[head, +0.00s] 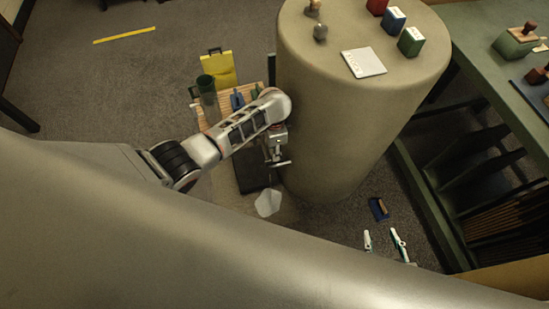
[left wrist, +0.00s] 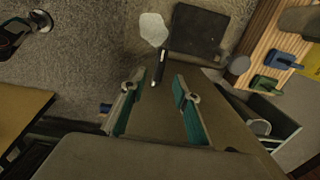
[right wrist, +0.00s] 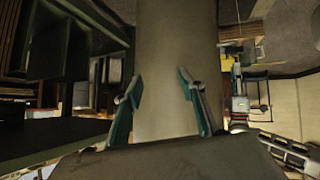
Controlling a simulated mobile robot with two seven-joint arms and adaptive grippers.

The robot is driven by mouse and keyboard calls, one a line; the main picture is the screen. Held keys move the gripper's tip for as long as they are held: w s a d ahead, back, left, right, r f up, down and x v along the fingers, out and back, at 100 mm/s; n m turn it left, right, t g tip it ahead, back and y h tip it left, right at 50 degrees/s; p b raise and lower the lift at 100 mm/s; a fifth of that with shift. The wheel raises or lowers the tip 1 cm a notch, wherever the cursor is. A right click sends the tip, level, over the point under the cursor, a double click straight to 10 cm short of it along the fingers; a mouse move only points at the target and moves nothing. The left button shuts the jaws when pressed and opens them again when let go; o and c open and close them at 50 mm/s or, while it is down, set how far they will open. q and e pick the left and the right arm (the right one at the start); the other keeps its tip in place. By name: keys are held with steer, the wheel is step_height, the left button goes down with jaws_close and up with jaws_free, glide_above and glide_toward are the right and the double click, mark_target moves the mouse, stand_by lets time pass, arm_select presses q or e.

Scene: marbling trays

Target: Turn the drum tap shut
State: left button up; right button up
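The drum (head: 335,120) is a large beige cylinder right of centre in the head view. In the left wrist view a small dark tap with a pale end (left wrist: 158,68) juts from the drum side, just beyond and between my fingertips; I cannot tell its setting. My left gripper (left wrist: 158,90) is open with teal pads, close to the tap and apparently not gripping it. In the head view it shows small below my left wrist, against the drum's left side. My right gripper (head: 384,240) is open and empty, low in front of the drum; the right wrist view shows it facing the drum (right wrist: 175,60).
A pale patch (head: 268,203) and a dark mat (head: 250,172) lie below the tap. Coloured blocks (head: 411,41) and a white card (head: 363,62) sit on the drum. A green table (head: 480,85) stands right.

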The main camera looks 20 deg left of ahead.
arm_select(q)
steer(key=f, duration=0.1)
steer(key=f+b, duration=0.1)
steer(key=f, duration=0.1)
steer(key=shift+s+f, duration=0.3)
steer(key=shift+f, duration=0.1)
step_height(320, 180, down, 2)
steer(key=shift+f+b, duration=0.25)
steer(key=shift+b, duration=0.65)
steer(key=shift+w+f+b, duration=0.1)
steer(key=shift+f+b, duration=0.25)
steer(key=shift+f, duration=0.2)
steer(key=shift+w+r, duration=0.1)
steer(key=shift+w, duration=0.05)
jaws_close()
arm_select(e)
steer(key=shift+w+a, duration=0.6)
